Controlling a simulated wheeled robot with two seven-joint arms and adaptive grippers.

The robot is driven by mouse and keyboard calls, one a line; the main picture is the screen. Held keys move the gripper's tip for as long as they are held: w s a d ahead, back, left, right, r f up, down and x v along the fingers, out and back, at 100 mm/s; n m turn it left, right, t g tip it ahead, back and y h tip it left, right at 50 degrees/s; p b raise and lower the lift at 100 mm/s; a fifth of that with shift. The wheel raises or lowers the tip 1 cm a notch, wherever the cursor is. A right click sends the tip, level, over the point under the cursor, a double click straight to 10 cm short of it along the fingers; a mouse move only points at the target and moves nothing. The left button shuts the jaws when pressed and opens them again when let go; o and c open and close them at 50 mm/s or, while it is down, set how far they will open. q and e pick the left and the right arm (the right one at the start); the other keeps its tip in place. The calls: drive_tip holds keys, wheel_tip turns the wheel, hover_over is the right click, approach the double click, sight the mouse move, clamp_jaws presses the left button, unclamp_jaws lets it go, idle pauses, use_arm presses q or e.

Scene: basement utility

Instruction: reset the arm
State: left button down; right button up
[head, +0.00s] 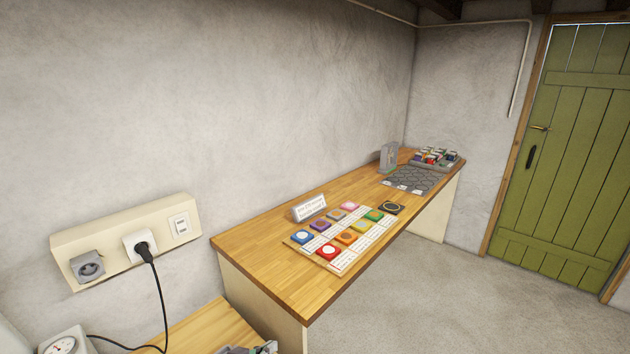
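A small grey and dark mechanical shape (250,348) shows at the bottom edge, left of centre, over the lower wooden top. It looks like the tip of my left gripper, but it is mostly cut off by the frame. I cannot tell whether it is open or shut, or whether it holds anything. My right gripper is not in view.
A long wooden bench (255,237) runs along the wall with a board of coloured tiles (335,268), a small sign (310,206), a dark hexagon mat (413,180) and a filled tray (455,164). A plugged-in black cable (159,290) hangs at left. Floor (440,300) is clear before the green door (575,150).

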use_arm(q)
drive_tip(key=s+a+f+g+y, duration=0.3)
drive_tip(key=s+a+f, duration=0.1)
drive_tip(key=s+a, duration=0.25)
drive_tip(key=s+a+f+g+y, duration=0.3)
drive_tip(key=s+a, duration=0.2)
drive_tip(key=s, duration=0.3)
wheel_tip(320, 180, down, 33)
drive_tip(key=s+g, duration=0.2)
drive_tip(key=s, duration=0.1)
drive_tip(key=s+a+f, duration=0.2)
drive_tip(key=s+f, duration=0.8)
drive_tip(key=s, duration=0.1)
drive_tip(key=s+a+f+g, duration=0.1)
drive_tip(key=s+f, duration=0.9)
drive_tip(key=s, duration=0.1)
drive_tip(key=shift+a, duration=0.4)
